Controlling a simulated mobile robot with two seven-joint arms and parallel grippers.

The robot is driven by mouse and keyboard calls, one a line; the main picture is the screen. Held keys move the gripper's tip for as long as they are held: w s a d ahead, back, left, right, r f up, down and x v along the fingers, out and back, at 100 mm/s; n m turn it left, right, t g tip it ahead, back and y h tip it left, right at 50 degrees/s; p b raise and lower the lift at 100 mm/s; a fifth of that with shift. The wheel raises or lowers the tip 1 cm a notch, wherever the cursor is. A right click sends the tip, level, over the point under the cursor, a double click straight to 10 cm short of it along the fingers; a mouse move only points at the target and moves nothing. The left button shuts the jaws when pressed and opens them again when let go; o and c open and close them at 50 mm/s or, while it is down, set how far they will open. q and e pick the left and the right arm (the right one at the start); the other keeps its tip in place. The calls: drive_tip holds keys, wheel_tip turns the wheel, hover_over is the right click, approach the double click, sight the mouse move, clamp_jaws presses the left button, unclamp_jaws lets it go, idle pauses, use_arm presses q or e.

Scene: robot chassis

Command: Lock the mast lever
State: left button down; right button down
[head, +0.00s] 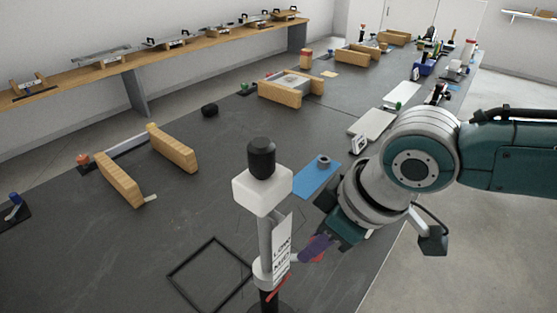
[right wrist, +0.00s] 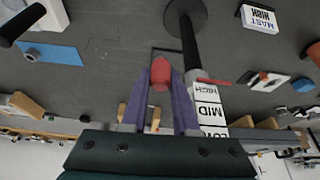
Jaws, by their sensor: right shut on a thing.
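The mast (head: 265,235) stands upright on the dark table, with a white block and black knob on top and a label strip (head: 283,250) on its side. In the right wrist view the strip (right wrist: 208,110) reads HIGH, MID and LOW. A red lever end (right wrist: 160,74) sits between the purple fingertips of my right gripper (head: 316,247), which is shut on it beside the mast. In the head view the fingers mostly hide this red end. A thin red pointer (right wrist: 213,81) sticks out by the HIGH label. My left gripper is not in view.
A black square outline (head: 210,275) lies on the table left of the mast. A blue plate (head: 317,177) lies behind it. Wooden blocks (head: 172,148) stand farther left. A MAST HIGH card (right wrist: 259,18) shows in the right wrist view. The table's right edge is near my right arm.

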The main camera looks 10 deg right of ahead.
drive_tip(key=c, duration=0.7)
unclamp_jaws()
drive_tip(key=p+v, duration=0.1)
drive_tip(key=v, duration=0.9)
drive_tip(key=shift+a, duration=0.1)
